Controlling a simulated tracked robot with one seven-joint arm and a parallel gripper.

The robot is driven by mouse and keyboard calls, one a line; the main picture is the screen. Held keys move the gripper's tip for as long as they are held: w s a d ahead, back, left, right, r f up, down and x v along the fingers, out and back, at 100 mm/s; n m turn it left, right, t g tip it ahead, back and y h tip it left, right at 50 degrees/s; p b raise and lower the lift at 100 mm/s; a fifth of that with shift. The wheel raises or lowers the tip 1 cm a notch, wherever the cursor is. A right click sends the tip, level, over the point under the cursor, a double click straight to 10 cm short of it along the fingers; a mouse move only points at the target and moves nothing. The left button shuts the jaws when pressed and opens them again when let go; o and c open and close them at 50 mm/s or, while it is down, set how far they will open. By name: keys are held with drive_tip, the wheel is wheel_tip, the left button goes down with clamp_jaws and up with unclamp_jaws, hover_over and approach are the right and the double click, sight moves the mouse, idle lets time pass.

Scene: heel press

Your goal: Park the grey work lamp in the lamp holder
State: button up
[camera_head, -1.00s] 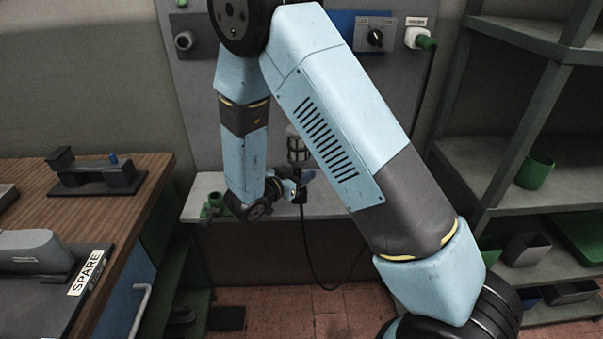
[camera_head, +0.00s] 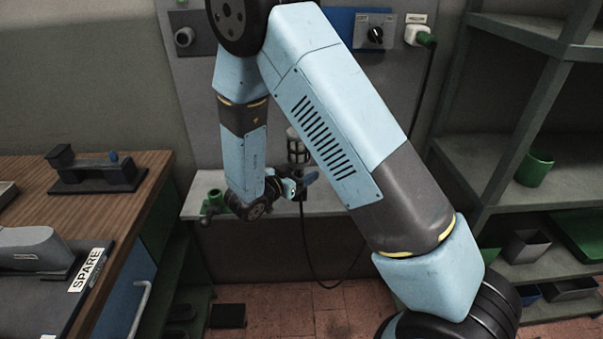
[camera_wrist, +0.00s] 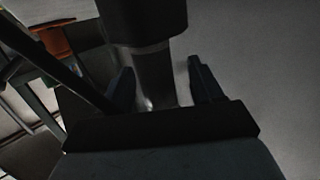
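The grey work lamp (camera_head: 297,147) stands upright in front of the wall panel, its caged head up. Its dark cord hangs below it in a loop. My gripper (camera_head: 301,184) is at the lamp's lower part. In the wrist view my gripper (camera_wrist: 165,88) has one finger on each side of the lamp's grey shaft (camera_wrist: 153,73). A gap shows between the shaft and the right finger, so the fingers are open around it. A dark wider part of the lamp is above the shaft. I cannot clearly make out the lamp holder; my arm and gripper cover that area.
A grey ledge (camera_head: 340,203) runs below the panel, with a green vise-like device (camera_head: 213,203) at its left. A wooden bench (camera_head: 120,215) is at left, shelves (camera_head: 490,155) at right. A switch box (camera_head: 374,35) and plug (camera_head: 418,37) are on the panel.

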drive_tip(key=shift+f, duration=0.1)
drive_tip(key=v, duration=1.3)
drive_tip(key=shift+s+a, duration=0.25)
drive_tip(key=shift+a, duration=0.05)
